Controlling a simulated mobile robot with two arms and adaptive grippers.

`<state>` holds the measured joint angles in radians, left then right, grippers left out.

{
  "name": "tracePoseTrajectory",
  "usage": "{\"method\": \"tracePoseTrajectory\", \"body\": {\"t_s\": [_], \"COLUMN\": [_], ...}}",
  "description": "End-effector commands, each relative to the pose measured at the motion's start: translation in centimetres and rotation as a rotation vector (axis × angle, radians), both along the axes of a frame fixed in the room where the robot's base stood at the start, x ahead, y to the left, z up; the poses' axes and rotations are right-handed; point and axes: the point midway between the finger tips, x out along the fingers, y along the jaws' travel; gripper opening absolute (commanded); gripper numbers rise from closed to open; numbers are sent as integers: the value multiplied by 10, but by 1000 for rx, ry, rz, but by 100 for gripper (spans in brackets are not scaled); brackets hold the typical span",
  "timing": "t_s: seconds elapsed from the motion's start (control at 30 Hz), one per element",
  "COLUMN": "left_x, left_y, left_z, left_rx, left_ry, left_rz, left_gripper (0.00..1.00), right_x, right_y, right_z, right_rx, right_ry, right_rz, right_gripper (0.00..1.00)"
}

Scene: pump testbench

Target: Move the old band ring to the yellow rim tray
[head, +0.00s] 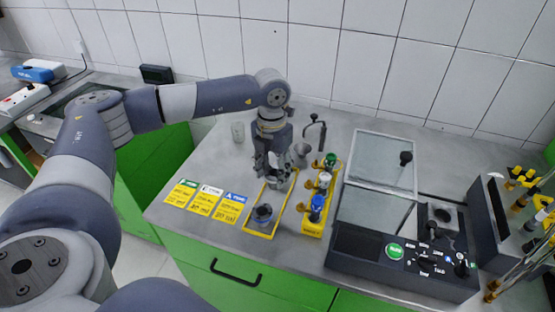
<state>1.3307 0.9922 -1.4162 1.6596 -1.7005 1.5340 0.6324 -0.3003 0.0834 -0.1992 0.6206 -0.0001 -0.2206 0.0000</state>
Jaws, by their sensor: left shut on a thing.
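My left gripper (274,177) comes down from above, over the back part of the yellow rim tray (284,208). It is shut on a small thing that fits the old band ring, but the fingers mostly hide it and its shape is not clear. The yellow rim tray is a narrow grey-floored tray with a yellow edge, lying on the grey bench. A dark round part (263,213) sits in its front half. I cannot tell whether the held thing touches the tray floor. My right gripper is not in view.
A yellow rack (313,226) with green, white and blue capped bottles stands close right of the tray. Yellow label cards (203,201) lie to the left. A dark machine with a glass lid (375,208) fills the right.

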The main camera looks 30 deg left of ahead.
Motion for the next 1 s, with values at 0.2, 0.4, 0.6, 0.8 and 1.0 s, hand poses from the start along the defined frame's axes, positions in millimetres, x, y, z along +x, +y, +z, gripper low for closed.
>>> {"method": "tracePoseTrajectory", "body": {"t_s": [0.2,0.4,0.6,0.8,1.0], "left_x": [3,3,2,3,3], "left_y": [8,8,8,8,8], "left_z": [-4,-16,-35,-45,-44], "left_rx": [6,5,6,5,5], "left_ry": [-1,-2,-1,-2,-2], "left_rz": [132,135,133,133,132], "left_gripper": [15,15,15,15,15], "right_x": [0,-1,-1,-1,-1], "right_y": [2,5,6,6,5], "right_z": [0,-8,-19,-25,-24], "right_rx": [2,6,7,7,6], "right_ry": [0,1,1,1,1], "right_rz": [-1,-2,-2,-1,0], "right_gripper": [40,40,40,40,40]}}
